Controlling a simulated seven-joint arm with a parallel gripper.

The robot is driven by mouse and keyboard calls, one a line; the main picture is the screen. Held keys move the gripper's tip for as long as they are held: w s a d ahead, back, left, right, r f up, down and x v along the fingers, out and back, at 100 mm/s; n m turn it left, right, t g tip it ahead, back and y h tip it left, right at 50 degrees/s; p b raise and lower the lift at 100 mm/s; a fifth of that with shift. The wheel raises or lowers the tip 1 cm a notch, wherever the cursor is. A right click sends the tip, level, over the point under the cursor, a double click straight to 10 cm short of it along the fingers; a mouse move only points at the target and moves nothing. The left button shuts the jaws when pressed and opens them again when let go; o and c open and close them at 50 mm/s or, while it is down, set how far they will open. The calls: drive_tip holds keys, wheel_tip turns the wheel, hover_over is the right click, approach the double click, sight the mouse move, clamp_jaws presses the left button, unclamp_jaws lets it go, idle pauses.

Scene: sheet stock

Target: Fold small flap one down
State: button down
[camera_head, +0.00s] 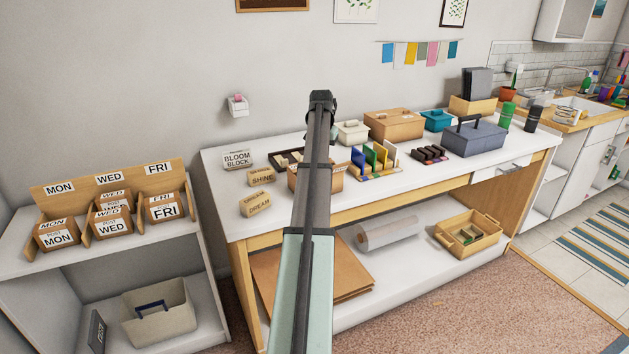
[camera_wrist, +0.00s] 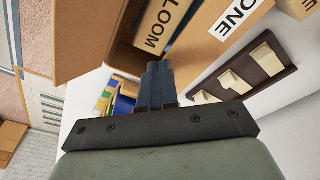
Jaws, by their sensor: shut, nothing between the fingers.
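A cardboard box (camera_head: 339,180) stands on the white table, largely hidden behind my arm in the head view. In the wrist view its opening shows a wooden block marked "BLOOM" (camera_wrist: 166,22) inside. A cardboard panel with a white label ending in "ONE" (camera_wrist: 207,40), apparently small flap one, is right of the opening. A plain cardboard flap (camera_wrist: 88,38) stands out at the left. My gripper (camera_wrist: 158,68) is shut and empty, its fingertips over the near end of the opening beside the labelled panel. I cannot tell whether they touch it. The head view hides the fingers.
A dark tray with pale blocks (camera_wrist: 242,73) lies right of the box in the wrist view. Coloured upright pieces (camera_head: 374,158) stand close to the box's right in the head view. Blocks marked "SHINE" (camera_head: 261,178) and "DREAM" (camera_head: 257,204) lie left. The table's front right is clear.

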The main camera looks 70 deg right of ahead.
wheel_tip(320, 180, up, 9)
idle(1.2)
idle(0.4)
